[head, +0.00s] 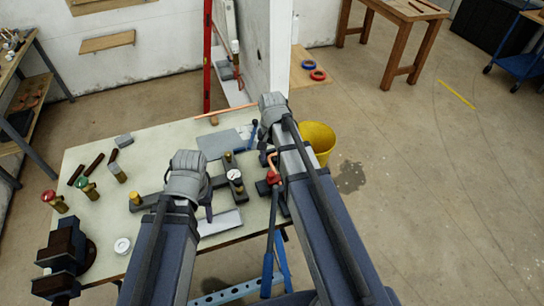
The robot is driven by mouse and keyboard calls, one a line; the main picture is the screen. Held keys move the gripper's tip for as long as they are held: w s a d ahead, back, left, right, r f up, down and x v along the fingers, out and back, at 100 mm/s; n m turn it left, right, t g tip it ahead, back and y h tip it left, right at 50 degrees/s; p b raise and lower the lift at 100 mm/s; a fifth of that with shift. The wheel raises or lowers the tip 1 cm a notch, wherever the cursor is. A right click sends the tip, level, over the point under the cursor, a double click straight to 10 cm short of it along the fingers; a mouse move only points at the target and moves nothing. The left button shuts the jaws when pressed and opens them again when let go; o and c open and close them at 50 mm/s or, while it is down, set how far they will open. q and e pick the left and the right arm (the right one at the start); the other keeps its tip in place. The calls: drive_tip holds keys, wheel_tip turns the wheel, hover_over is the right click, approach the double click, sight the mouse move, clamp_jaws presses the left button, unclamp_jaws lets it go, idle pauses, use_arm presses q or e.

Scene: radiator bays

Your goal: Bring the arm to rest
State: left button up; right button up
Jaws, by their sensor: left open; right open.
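My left gripper (188,172) is above the front middle of the pale worktable (75,160), left of a dark manifold with a round gauge (234,175). My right gripper (272,108) is further back, above the table's right edge. Both arms come up from the bottom of the head view. The wrists largely hide the fingers. Both grippers are open, and no held object shows in either.
Brass valves (88,190) and a dark vise (62,262) are at the table's left. A yellow bucket (319,138) stands right of the table. Open floor (440,200) lies further right.

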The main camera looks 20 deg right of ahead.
idle(0.4)
drive_tip(key=shift+s+a+f, duration=0.1)
drive_tip(key=shift+s+a, duration=0.05)
drive_tip(key=shift+a, duration=0.05)
drive_tip(key=s+a+f+n+h+b, duration=0.1)
drive_tip(key=s+a+f+n+b, duration=0.2)
drive_tip(key=s+a+n, duration=0.9)
drive_tip(key=shift+s+a+f+b, duration=0.3)
drive_tip(key=shift+s+a+b, duration=0.2)
drive_tip(key=shift+s+a, duration=0.4)
drive_tip(key=shift+s+d, duration=0.15)
drive_tip(key=shift+d, duration=0.05)
idle(0.5)
